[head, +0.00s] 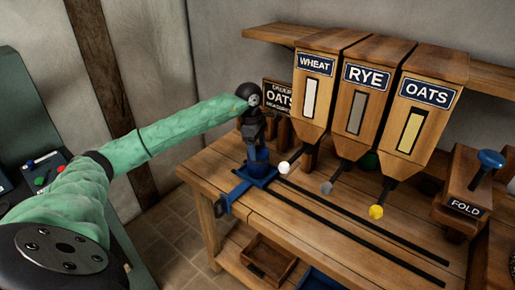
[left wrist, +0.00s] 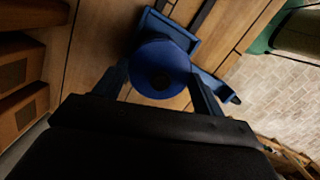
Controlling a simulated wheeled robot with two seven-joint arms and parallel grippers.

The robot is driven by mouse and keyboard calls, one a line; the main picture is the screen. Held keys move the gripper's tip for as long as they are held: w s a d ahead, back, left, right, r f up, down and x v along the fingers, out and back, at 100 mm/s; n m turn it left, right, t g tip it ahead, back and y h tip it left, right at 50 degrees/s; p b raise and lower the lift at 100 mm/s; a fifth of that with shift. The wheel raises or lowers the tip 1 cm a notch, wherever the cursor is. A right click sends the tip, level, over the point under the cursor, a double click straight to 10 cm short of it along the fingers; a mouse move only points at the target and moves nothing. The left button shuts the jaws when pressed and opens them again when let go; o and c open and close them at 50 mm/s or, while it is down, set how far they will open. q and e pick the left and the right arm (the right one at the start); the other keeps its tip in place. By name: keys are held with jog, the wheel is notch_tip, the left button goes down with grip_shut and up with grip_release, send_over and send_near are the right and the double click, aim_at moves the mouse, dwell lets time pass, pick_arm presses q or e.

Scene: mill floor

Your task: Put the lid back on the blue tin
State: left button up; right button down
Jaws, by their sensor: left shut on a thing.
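My left gripper (head: 254,146) reaches down at the left end of the bench. In the left wrist view my left gripper (left wrist: 158,82) is shut on a round blue lid (left wrist: 152,60) with a small dark patch near its middle. The blue tin (head: 258,166) shows as a blue round body under the fingers, on a blue carriage (head: 262,183). The gripper hides much of it, and I cannot tell whether lid and tin touch. My right gripper is not in view.
Wheat (head: 312,86), rye (head: 358,98) and oats (head: 412,118) hoppers stand at the back, their knobs low over the bench. Two dark rails (head: 350,222) run right from the carriage. A fold box (head: 468,190) stands at the right. The bench front (head: 300,228) is clear.

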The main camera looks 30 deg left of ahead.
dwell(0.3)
pick_arm(q)
jog(key=o, duration=1)
jog(key=shift+o, duration=0.7)
jog(key=shift+r, duration=0.1)
jog(key=shift+r+p, duration=0.8)
jog(key=shift+r, duration=2.65)
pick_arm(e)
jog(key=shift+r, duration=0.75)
pick_arm(q)
grip_shut()
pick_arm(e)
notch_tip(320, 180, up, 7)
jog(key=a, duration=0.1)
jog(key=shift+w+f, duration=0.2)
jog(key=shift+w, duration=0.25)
